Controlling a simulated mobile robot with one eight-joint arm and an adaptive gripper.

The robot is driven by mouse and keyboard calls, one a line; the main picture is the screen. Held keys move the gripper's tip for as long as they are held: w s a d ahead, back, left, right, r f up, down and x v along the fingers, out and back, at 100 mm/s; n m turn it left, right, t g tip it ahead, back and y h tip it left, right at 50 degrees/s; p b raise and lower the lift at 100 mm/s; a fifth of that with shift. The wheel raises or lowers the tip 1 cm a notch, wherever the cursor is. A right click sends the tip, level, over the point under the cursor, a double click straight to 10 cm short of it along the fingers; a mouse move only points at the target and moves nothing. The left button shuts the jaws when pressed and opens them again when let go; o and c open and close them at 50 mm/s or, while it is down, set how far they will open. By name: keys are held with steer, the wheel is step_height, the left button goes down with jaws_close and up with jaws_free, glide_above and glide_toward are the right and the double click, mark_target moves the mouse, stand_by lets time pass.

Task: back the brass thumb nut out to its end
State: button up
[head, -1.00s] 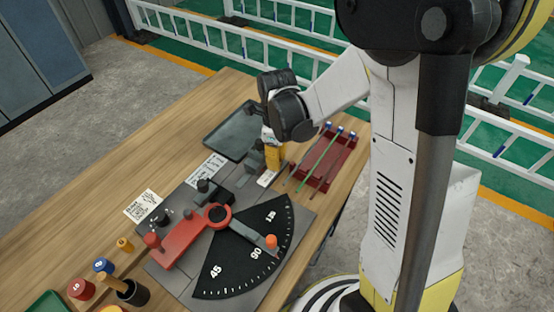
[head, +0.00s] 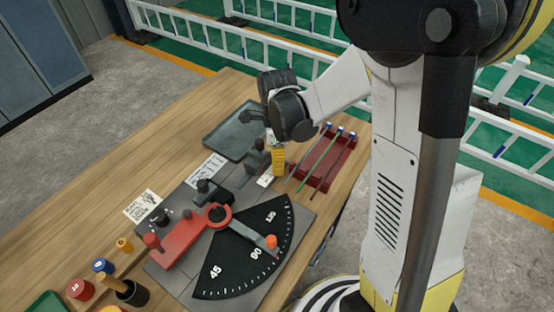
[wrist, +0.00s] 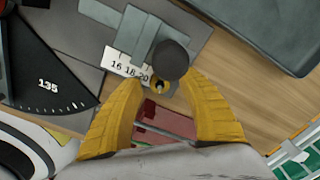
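The brass thumb nut (wrist: 160,87) shows in the wrist view as a small brass ring with a dark centre, just below a round dark knob (wrist: 171,60). My gripper (wrist: 164,84) has its two yellow fingers spread, one on each side of the nut, with clear gaps visible between them and it. I cannot tell the depth between fingertips and nut. In the head view my gripper (head: 278,164) points down at the far end of the bending fixture, beside a grey block (head: 256,158). The nut is hidden there.
A label (wrist: 128,67) reading 16 18 20 lies beside the knob. A red tray (head: 344,155) with rods is right of my gripper, and a grey tray (head: 214,145) is behind it. The black angle dial (head: 240,262) and red lever (head: 185,243) are nearer.

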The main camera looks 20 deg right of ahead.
step_height(320, 180, up, 12)
stand_by(0.5)
